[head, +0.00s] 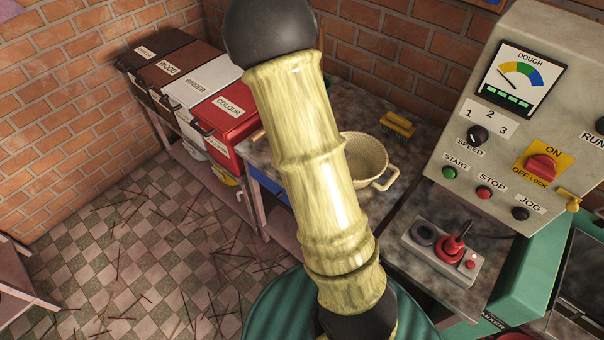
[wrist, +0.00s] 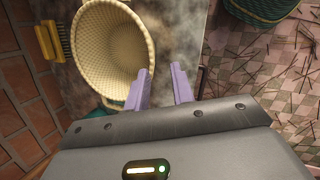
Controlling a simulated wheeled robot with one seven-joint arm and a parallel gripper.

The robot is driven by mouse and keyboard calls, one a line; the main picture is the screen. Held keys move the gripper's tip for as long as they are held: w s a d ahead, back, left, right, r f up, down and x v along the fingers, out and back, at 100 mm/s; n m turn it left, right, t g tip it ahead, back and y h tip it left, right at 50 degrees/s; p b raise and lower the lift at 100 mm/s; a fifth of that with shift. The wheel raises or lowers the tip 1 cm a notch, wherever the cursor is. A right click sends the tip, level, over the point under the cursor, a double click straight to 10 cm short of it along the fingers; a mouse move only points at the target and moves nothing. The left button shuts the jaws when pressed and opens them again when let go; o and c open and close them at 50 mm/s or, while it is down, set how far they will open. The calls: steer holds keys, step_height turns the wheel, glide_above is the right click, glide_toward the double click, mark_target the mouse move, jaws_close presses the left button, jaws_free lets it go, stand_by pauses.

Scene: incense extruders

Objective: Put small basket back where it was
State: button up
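The small basket (head: 369,155) is cream and woven, with a loop handle at its lower right. In the head view it appears to stand upright on the stained grey worktop (head: 408,150), its left side hidden behind my arm. In the wrist view the basket (wrist: 112,48) is empty and fills the upper left. My gripper (wrist: 161,70) has its two lavender fingers apart with nothing between them. The left finger overlaps the basket's rim in the picture; I cannot tell if it touches. The right finger is outside the basket. My gripper is hidden in the head view.
A yellow brush (head: 397,124) lies behind the basket. A joystick box (head: 440,250) and the control panel (head: 520,110) stand to the right. Labelled bins, including a red one (head: 222,107), line the left wall. A green woven container (wrist: 262,8) shows in the wrist view. Sticks litter the floor.

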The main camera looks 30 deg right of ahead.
steer(key=s+a+r+m+t+y, duration=0.1)
steer(key=s+a+r+m+y, duration=0.1)
steer(key=a+r, duration=0.3)
steer(key=s+a+r+m+t+y, duration=0.2)
steer(key=s+a+r+m, duration=0.2)
steer(key=a, duration=0.7)
steer(key=shift+s+a+r+m+y, duration=0.15)
steer(key=shift+s+r+m+y, duration=0.2)
steer(key=shift+s+m, duration=0.2)
steer(key=shift+w, duration=0.15)
